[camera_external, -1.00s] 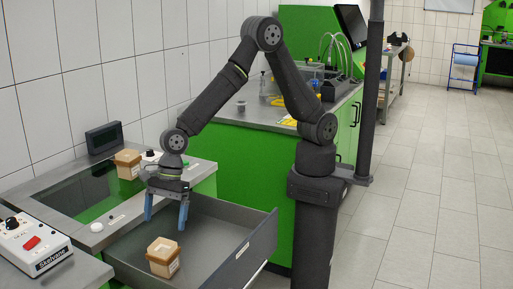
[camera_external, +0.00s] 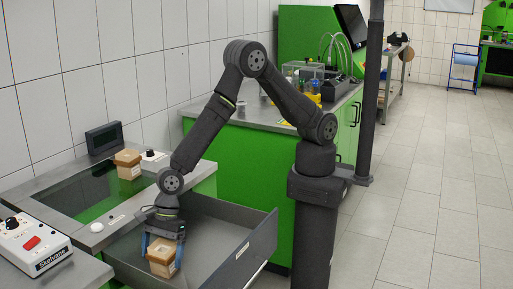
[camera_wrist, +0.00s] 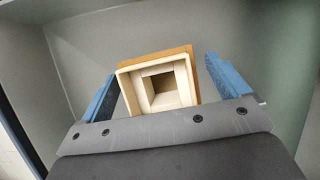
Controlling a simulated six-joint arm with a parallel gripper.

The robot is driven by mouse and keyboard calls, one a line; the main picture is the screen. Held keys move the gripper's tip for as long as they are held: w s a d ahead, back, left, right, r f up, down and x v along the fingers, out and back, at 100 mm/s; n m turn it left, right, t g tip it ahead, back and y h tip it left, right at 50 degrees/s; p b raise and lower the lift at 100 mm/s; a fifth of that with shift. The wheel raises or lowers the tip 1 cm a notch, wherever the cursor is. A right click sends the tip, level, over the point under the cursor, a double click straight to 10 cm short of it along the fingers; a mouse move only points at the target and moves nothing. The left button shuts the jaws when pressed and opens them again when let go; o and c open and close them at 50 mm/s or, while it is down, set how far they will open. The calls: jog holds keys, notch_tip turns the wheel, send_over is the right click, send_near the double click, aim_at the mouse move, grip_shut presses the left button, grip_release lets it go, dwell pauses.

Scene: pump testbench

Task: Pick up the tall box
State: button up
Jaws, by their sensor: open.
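A light brown box (camera_external: 162,257) with a raised collar stands upright in the open grey drawer. In the wrist view the box (camera_wrist: 158,84) shows from above, with a cream square rim and a hollow centre. My gripper (camera_external: 161,260) is lowered over it, with one blue finger on either side. In the wrist view the gripper (camera_wrist: 160,88) is open, and gaps show between the fingers and the box. A second, similar box (camera_external: 128,164) stands on the bench at the back left, by the dark glass panel.
The drawer's front wall (camera_external: 250,250) rises to the right of the box. A white control box (camera_external: 33,243) with a red switch sits at the left. A small dark display (camera_external: 104,138) stands against the tiled wall. The drawer floor around the box is clear.

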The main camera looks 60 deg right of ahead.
jog(key=shift+c, duration=0.2)
jog(key=c, duration=1)
jog(key=shift+r, duration=0.1)
jog(key=shift+c, duration=0.2)
